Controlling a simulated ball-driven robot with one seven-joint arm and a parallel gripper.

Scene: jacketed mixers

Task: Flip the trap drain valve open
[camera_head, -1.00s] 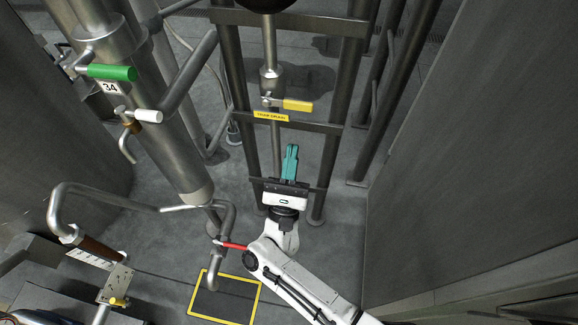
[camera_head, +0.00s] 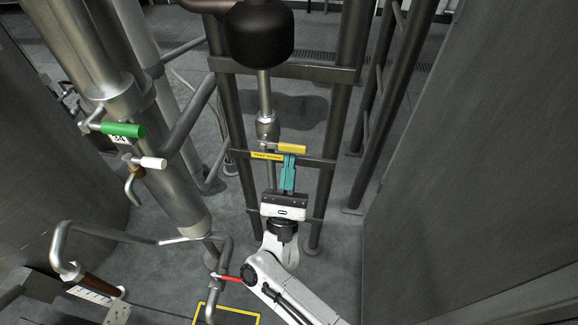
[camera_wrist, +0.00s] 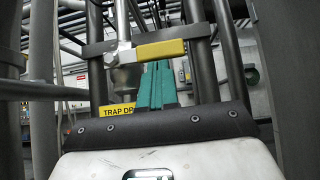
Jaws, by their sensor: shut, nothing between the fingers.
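The trap drain valve has a yellow lever handle (camera_head: 291,148), which sticks out to the right from its small valve body on a vertical pipe. A yellow label (camera_head: 266,156) sits on the crossbar just below it, partly covered by my gripper. My gripper (camera_head: 289,160) has teal fingers that are shut and empty, with their tips at the lever's lower edge. In the wrist view the yellow lever (camera_wrist: 160,50) lies across, just beyond the teal fingertips (camera_wrist: 157,66). I cannot tell whether they touch. The label (camera_wrist: 116,110) reads "TRAP DR", the rest hidden.
A dark round vessel (camera_head: 260,35) hangs above the valve between dark frame posts. To the left are a green-handled valve (camera_head: 123,130), a white-handled valve (camera_head: 153,163) and a red lever (camera_head: 229,278). A large grey wall (camera_head: 470,150) stands on the right.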

